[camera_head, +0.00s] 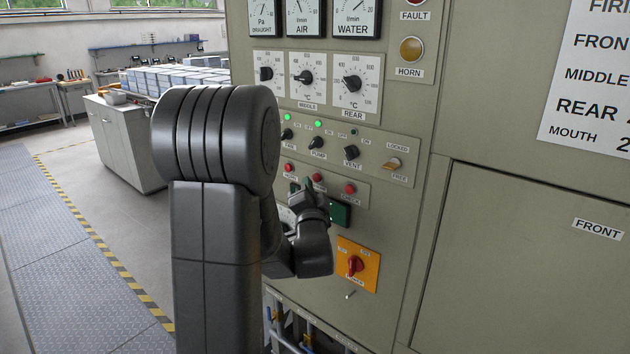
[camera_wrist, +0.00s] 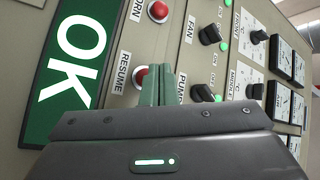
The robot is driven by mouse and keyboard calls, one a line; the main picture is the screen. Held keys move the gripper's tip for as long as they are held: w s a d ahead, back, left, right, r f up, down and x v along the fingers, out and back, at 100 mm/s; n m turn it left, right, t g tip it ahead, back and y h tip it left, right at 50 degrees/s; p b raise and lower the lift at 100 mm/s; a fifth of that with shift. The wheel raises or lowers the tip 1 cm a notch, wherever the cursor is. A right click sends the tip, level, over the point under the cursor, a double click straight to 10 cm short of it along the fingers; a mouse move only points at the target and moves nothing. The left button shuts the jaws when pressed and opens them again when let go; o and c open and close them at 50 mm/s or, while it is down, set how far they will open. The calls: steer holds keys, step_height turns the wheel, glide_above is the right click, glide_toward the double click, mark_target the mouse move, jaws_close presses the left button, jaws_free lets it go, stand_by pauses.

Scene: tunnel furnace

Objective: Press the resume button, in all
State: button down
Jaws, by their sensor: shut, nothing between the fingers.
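The resume button (camera_wrist: 141,77) is a red round button with a pale rim, labelled RESUME in the wrist view. In the head view it is the middle one (camera_head: 318,177) of three red buttons on the grey panel. My gripper (camera_wrist: 162,72) is shut and empty. Its fingertips overlap the button's right edge in the wrist view; I cannot tell whether they touch it. In the head view my gripper (camera_head: 306,186) is just below the button and partly hidden by my own arm.
A green OK display (camera_wrist: 70,60) is beside the button. The horn button (camera_wrist: 158,11) is its neighbour. The fan knob (camera_wrist: 209,35) and pump knob (camera_wrist: 202,93) stick out nearby. An orange plate with a red switch (camera_head: 355,264) is lower on the panel.

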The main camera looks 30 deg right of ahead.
steer(key=shift+a, duration=0.15)
steer(key=a, duration=0.1)
steer(key=s+a+b, duration=0.1)
steer(key=a, duration=0.1)
steer(key=s+a+b, duration=0.1)
steer(key=shift+a, duration=0.2)
steer(key=shift+d, duration=0.1)
stand_by(0.5)
steer(key=d+p, duration=0.1)
steer(key=w+d+p, duration=0.1)
steer(key=p, duration=0.1)
steer(key=shift+r, duration=0.25)
steer(key=p, duration=0.3)
